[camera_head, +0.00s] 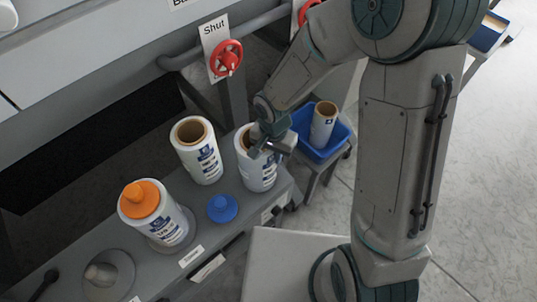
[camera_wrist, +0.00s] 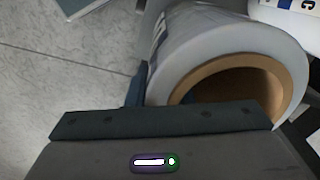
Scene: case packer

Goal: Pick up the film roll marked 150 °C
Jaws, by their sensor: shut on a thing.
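Several white film rolls show in the head view. My gripper (camera_head: 268,137) is at the top of the right-hand roll (camera_head: 258,174), which stands upright on the grey shelf. In the wrist view this roll (camera_wrist: 215,50) with its brown core fills the space beyond my gripper (camera_wrist: 150,115), which is shut on its wall. Another roll (camera_head: 203,163) stands upright to its left, with an open brown core. A third roll (camera_head: 168,227) with an orange cap stands at the front left. The labels are too small to read, so I cannot tell which is marked 150 °C.
A blue bin (camera_head: 335,138) holding a smaller roll (camera_head: 322,125) stands right of the shelf. A blue knob (camera_head: 222,208) and an empty grey spindle (camera_head: 101,274) are on the shelf (camera_head: 205,232). A red valve wheel (camera_head: 227,58) marked "Shut" hangs behind.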

